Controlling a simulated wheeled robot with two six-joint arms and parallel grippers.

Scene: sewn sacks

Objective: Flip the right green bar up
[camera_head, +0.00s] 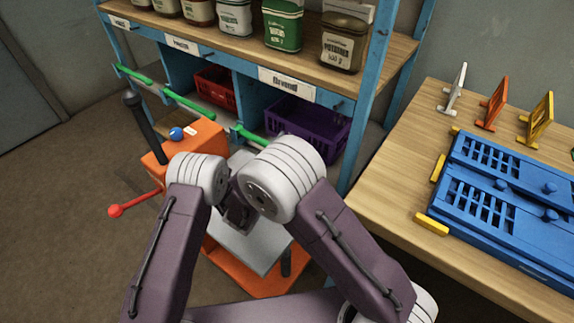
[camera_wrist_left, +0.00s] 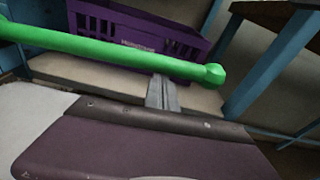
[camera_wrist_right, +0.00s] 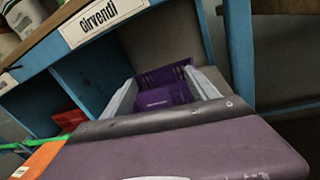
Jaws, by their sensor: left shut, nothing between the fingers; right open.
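The right green bar (camera_head: 250,137) lies low across the front of the right bay, by the purple crate (camera_head: 305,128). In the left wrist view the bar (camera_wrist_left: 120,56) runs across the picture to a rounded free end, in front of the purple crate (camera_wrist_left: 150,30). My left gripper (camera_wrist_left: 160,80) is shut and empty, its tips at the bar's lower edge; I cannot tell whether they touch. My right gripper (camera_wrist_right: 160,78) is open and empty, facing the purple crate (camera_wrist_right: 158,95). In the head view my wrists hide both grippers.
Two more green bars (camera_head: 188,104) (camera_head: 132,75) cross the bays to the left. A red crate (camera_head: 216,88) sits in the middle bay. Jars and sacks stand on the shelf (camera_head: 395,45) above. An orange cart (camera_head: 190,146) stands before the shelf; a wooden table (camera_head: 385,190) is right.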

